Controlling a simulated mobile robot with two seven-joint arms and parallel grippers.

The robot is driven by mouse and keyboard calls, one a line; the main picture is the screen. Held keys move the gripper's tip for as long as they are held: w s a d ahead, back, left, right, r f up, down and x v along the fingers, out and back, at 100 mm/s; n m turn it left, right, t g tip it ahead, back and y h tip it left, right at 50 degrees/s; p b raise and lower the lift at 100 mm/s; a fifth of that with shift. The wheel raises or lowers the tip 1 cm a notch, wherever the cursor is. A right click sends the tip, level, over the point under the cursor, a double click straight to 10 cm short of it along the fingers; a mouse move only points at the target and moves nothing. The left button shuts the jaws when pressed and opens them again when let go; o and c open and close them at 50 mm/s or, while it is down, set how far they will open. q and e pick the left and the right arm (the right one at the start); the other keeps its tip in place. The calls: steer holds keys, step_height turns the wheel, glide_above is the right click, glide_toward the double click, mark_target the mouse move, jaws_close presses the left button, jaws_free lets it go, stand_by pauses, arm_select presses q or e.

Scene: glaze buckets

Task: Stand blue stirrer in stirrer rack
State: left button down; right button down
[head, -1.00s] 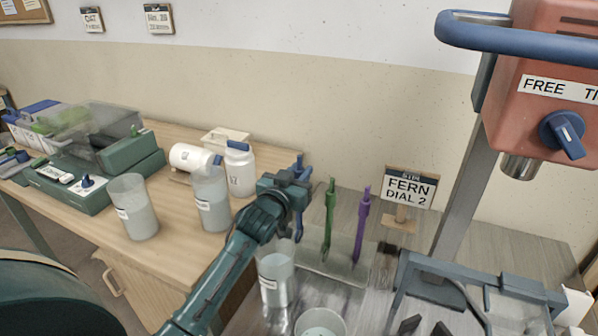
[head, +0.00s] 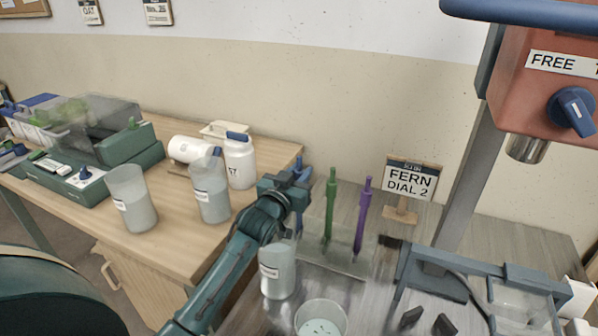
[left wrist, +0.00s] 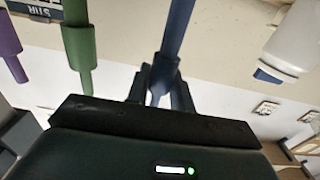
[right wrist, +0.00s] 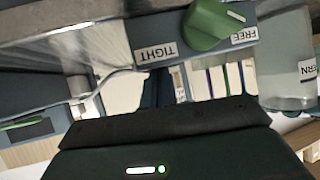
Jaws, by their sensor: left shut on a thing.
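The blue stirrer (head: 299,224) is held upright in my left gripper (head: 288,187), which is shut on it. In the left wrist view the blue stirrer (left wrist: 178,30) runs up from between the fingers (left wrist: 160,92). The stirrer rack (head: 345,262) is a clear, low stand on the grey bench, holding a green stirrer (head: 329,210) and a purple stirrer (head: 362,218) upright. The blue stirrer is left of the green one; its lower end is hidden, so I cannot tell whether it touches the rack. My right gripper (right wrist: 160,90) shows only in its wrist view, finger gap unclear.
A beaker (head: 277,272) and an open bucket (head: 321,318) stand close in front of the rack. Two beakers (head: 132,200) and white bottles (head: 239,165) are on the wooden table at left. A FERN DIAL 2 sign (head: 411,181) and a red mixer (head: 545,95) are at right.

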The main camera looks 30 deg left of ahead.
arm_select(q)
steer(key=shift+f, duration=0.3)
arm_select(e)
steer(key=shift+f, duration=0.15)
arm_select(q)
steer(key=c, duration=1.1)
jaws_free()
steer(key=shift+c, duration=0.2)
